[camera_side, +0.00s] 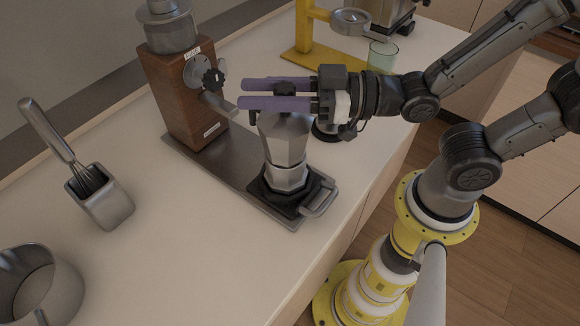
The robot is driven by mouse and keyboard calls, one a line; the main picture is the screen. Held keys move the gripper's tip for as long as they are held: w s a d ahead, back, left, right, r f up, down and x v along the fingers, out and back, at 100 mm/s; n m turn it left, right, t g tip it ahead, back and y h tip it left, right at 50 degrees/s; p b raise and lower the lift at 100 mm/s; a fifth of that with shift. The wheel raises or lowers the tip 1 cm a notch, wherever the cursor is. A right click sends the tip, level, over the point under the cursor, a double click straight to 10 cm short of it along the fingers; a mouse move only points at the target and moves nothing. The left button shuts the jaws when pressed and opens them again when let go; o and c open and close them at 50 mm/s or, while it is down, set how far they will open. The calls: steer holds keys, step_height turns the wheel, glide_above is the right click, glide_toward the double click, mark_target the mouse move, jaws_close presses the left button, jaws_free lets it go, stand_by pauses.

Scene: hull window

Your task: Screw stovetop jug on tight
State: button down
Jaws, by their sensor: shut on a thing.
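The stovetop jug (284,140) is a silver, faceted moka-style pot with a dark knob on its lid. It stands upright on a dark base (291,192) on the metal tray, near the counter's front edge. My gripper (266,93) reaches in from the right with two purple fingers level with the top of the jug. The fingers are shut on the jug's top, one on each side. The exact contact is partly hidden by the near finger. I cannot tell whether the jug's thread is seated.
A wooden grinder (180,95) with a crank stands behind left on the metal tray (222,170). A whisk in a metal holder (112,205) and a steel pot (62,290) are at left. A yellow stand (305,40) and a green glass (382,57) are behind my gripper.

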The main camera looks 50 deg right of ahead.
steer(key=shift+f, duration=0.1)
steer(key=shift+c, duration=2.3)
jaws_free()
steer(key=shift+o, duration=0.3)
steer(key=shift+f, duration=0.1)
steer(key=o, duration=0.3)
steer(key=shift+o, duration=0.5)
